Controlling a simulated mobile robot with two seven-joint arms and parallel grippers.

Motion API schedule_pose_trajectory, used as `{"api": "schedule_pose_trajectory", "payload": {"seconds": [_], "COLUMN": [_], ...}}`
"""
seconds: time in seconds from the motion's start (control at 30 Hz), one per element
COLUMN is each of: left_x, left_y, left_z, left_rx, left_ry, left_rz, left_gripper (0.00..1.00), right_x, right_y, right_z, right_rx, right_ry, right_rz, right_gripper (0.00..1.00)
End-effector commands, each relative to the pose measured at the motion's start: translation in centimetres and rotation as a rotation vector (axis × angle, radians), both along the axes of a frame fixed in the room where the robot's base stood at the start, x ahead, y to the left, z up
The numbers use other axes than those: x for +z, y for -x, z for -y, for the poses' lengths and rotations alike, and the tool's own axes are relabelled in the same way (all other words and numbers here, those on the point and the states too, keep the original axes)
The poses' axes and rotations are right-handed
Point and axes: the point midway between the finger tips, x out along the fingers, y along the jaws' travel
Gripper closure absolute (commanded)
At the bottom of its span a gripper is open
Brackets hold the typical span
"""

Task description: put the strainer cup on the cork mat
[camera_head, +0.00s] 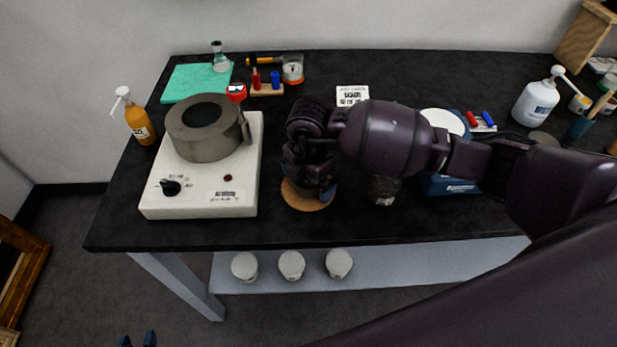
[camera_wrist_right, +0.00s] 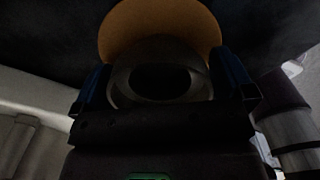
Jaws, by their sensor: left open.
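The round cork mat (camera_head: 309,200) lies near the front edge of the black table, partly hidden under my right gripper. It also shows in the right wrist view (camera_wrist_right: 160,20). My right gripper (camera_head: 318,190) points down over the mat. In the right wrist view its blue fingers stand on both sides of a dark grey round cup, the strainer cup (camera_wrist_right: 122,82), and appear shut on it. The cup overlaps the mat there; I cannot tell whether it touches it.
A white hotplate (camera_head: 205,185) with a grey ring-shaped vessel (camera_head: 205,130) stands left of the mat. A dark container (camera_head: 383,190) stands close to its right, beside a blue device (camera_head: 450,186). An orange bottle (camera_head: 139,122) stands at the left edge; a beaker (camera_head: 292,70) stands behind.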

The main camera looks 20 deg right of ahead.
Motion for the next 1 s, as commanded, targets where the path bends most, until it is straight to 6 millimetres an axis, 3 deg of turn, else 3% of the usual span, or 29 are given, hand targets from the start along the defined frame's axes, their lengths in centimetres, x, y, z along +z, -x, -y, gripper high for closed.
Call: {"api": "schedule_pose_trajectory", "payload": {"seconds": [0.27,0.7,1.0], "left_x": [0.4,1.6,1.8], "left_y": [-0.4,-0.9,-0.8], "left_z": [0.1,0.1,0.1], "left_rx": [-0.002,-0.003,-0.002], "left_ry": [0.000,0.001,0.000], "left_rz": [0.009,0.023,0.022], "left_gripper": [0.57,0.57,0.57], "right_x": [1.4,9.5,12.2], "right_y": [0.0,-0.1,0.0], "right_z": [0.0,0.0,0.0], "right_rx": [0.000,0.001,0.001], "right_ry": [0.000,0.000,0.001], "right_rz": [0.001,0.004,0.000], "right_gripper": [0.00,0.00,0.00]}}
